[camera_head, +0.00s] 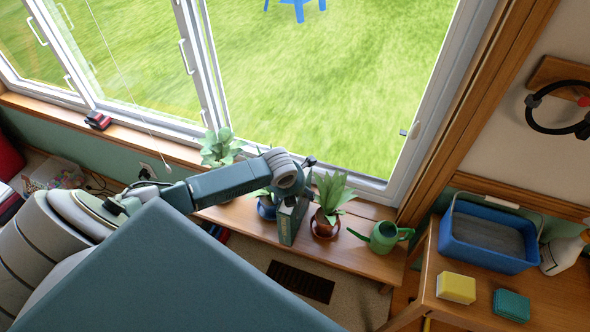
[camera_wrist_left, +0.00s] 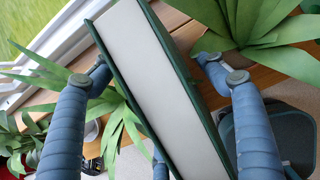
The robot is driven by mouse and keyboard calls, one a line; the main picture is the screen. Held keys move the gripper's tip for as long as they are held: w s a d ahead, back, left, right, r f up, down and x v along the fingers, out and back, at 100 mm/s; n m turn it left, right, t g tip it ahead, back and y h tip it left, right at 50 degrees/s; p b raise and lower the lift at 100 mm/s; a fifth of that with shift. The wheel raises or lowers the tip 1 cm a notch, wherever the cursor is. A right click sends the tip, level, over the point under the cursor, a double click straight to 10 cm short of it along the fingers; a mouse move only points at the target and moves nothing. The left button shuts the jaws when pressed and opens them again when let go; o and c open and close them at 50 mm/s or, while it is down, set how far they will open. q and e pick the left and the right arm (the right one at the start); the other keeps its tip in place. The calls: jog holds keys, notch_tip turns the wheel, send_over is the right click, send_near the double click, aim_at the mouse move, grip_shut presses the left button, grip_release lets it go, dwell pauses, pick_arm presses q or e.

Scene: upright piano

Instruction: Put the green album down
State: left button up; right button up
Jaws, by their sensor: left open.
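The green album (camera_head: 291,220) stands upright on the wooden bench (camera_head: 362,262) under the window, between potted plants. In the left wrist view its pale page block and dark green covers (camera_wrist_left: 165,85) run between my left gripper's fingers. My left gripper (camera_wrist_left: 152,66) is open, one blue finger on each side of the album, with gaps visible between fingers and covers. In the head view my left arm reaches in from the left and its wrist hides the album's top. My right gripper is not in view.
A plant in a brown pot (camera_head: 326,222) stands close right of the album, a blue pot (camera_head: 266,209) close left. A green watering can (camera_head: 384,237) is further right. A side table at the right holds a blue basket (camera_head: 486,240), yellow sponge (camera_head: 456,288) and teal sponge (camera_head: 511,305).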

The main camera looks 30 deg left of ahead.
pick_arm(q)
jog(key=shift+f, duration=0.25)
dwell(0.4)
grip_shut()
jog(key=shift+w+r, duration=0.1)
